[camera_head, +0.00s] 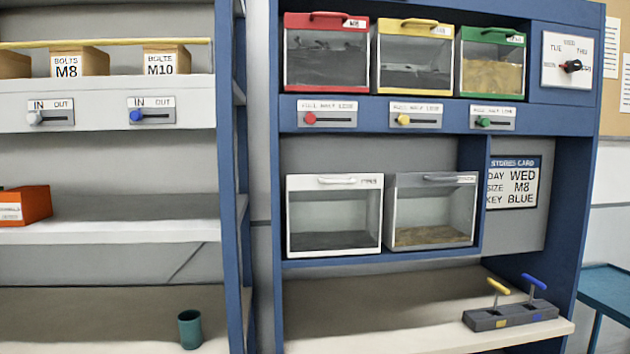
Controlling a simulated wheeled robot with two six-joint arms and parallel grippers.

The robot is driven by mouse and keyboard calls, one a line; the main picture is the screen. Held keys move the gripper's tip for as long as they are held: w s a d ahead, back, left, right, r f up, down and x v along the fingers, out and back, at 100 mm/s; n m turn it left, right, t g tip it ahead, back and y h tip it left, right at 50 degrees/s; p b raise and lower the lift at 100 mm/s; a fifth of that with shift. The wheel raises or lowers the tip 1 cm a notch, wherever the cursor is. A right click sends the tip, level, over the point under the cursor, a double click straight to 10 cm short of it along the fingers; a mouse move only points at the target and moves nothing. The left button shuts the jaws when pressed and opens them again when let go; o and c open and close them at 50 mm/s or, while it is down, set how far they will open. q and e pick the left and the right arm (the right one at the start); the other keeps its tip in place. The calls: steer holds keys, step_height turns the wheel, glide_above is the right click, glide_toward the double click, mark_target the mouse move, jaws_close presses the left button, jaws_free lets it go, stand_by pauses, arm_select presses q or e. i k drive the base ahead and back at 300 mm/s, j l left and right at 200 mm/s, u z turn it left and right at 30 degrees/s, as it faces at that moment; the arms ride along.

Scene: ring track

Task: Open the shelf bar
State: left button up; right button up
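The shelf bar (120,42) is a thin yellow rail across the upper left shelf. It runs level in front of the cardboard boxes, from the left picture edge to near the blue upright. On the shelf edge below, a slider with a white knob (35,118) and a slider with a blue knob (136,116) each carry the labels IN and OUT. Both knobs sit at the IN side. Neither of my grippers is in view.
Boxes marked BOLTS M8 (80,62) and M10 (166,60) stand behind the bar. A stores card (513,182) reads DAY WED, SIZE M8, KEY BLUE. A grey block (510,316) holds yellow and blue keys. A teal cup (190,330) stands on the lower left surface.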

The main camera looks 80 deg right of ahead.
mark_target(139, 41)
steer(key=z, duration=3.85)
steer(key=u, duration=2.25)
steer(key=i+j, duration=0.3)
steer(key=i, duration=0.15)
